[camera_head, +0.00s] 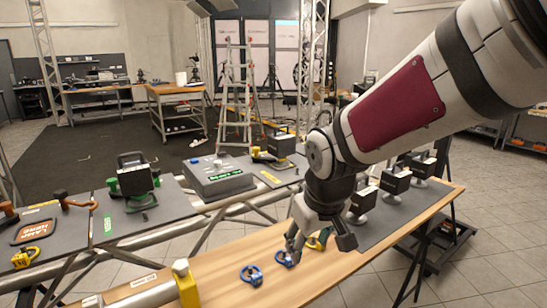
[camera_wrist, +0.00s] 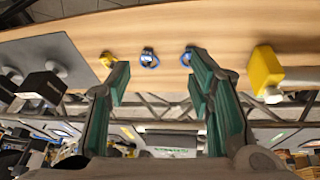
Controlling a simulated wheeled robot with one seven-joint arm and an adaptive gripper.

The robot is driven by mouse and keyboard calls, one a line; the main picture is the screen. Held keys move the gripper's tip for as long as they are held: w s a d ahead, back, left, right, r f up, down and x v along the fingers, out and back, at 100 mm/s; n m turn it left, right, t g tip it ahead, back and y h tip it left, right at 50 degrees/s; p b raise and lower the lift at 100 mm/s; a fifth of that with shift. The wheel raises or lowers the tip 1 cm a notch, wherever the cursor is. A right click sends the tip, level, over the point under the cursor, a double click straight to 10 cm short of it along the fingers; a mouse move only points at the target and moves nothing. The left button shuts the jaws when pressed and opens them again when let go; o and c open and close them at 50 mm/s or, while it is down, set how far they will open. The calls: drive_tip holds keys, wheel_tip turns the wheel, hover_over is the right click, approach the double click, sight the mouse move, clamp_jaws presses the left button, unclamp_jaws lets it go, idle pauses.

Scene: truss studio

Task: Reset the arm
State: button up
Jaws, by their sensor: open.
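My gripper (camera_head: 318,243) hangs from the arm at the right of the head view, above the wooden table (camera_head: 350,258). Its fingers are spread apart. In the wrist view the gripper (camera_wrist: 160,78) shows two green-padded fingers, open with nothing between them. Two blue ring-shaped pieces lie on the table beyond the fingertips: one (camera_head: 251,276) apart to the left, the other (camera_head: 284,260) close to the near finger in the picture. A yellow-and-green piece (camera_head: 319,240) is partly hidden behind the gripper.
A yellow block (camera_head: 185,283) on a pale bar stands at the table's left. Several black boxes on stands (camera_head: 362,204) line a grey mat at the right. A grey box (camera_head: 218,176) and a green-and-black device (camera_head: 136,180) sit on panels behind. The front table surface is mostly clear.

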drive_tip(key=s+d+r+m+p, duration=0.1)
drive_tip(key=s+d+r, duration=0.3)
drive_tip(key=s, duration=0.4)
drive_tip(key=s+d+r+m+p, duration=0.2)
drive_tip(key=s+d+r+p, duration=0.1)
drive_tip(key=s, duration=0.6)
drive_tip(key=s+d+r+m+p, duration=0.2)
drive_tip(key=s+d+r, duration=0.3)
drive_tip(key=s, duration=0.3)
drive_tip(key=shift+s+d+r+h, duration=0.2)
drive_tip(key=shift+s+r+h, duration=0.1)
drive_tip(key=shift+h, duration=0.1)
